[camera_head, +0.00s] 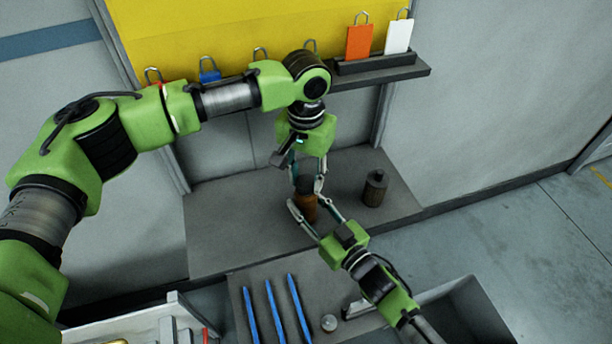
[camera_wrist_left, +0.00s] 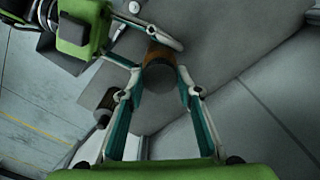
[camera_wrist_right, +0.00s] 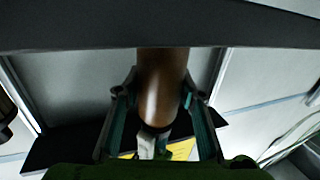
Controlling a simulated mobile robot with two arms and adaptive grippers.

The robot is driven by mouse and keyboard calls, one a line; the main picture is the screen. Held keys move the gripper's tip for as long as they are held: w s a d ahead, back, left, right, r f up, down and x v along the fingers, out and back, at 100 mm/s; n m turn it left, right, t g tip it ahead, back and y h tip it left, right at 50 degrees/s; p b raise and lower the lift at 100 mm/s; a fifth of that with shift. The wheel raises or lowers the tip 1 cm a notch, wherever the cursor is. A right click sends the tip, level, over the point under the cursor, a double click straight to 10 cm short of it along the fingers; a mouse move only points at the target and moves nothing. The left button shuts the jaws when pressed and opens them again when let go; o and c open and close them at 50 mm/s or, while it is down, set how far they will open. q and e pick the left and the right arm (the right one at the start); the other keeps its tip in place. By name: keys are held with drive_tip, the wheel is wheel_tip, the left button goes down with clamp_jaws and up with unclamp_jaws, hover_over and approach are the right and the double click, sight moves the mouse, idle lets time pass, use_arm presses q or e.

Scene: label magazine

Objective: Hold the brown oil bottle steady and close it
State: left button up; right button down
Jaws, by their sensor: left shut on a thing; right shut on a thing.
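The brown oil bottle (camera_head: 307,207) stands upright on the grey bench, partly hidden by my fingers. My right gripper (camera_head: 306,210) is shut around its body from the front. The body also shows between the right fingers in the right wrist view (camera_wrist_right: 162,85). A dark grey cap (camera_head: 305,184) is at the bottle's top. My left gripper (camera_head: 306,182) comes from above and is shut on this cap. In the left wrist view the round cap (camera_wrist_left: 161,78) lines up over the brown body (camera_wrist_left: 158,51). I cannot tell whether it is fully seated.
A dark canister with a narrow top (camera_head: 375,188) stands on the bench (camera_head: 235,222) to the right. Blue sticks (camera_head: 271,311) and a small round metal piece (camera_head: 329,323) lie in front. A ledge (camera_head: 382,73) with padlocks and tags runs along the back wall.

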use_arm(q)
drive_tip(key=m, duration=1.4)
drive_tip(key=o, duration=1.2)
drive_tip(key=shift+r, duration=2.25)
drive_tip(key=shift+c, duration=0.4)
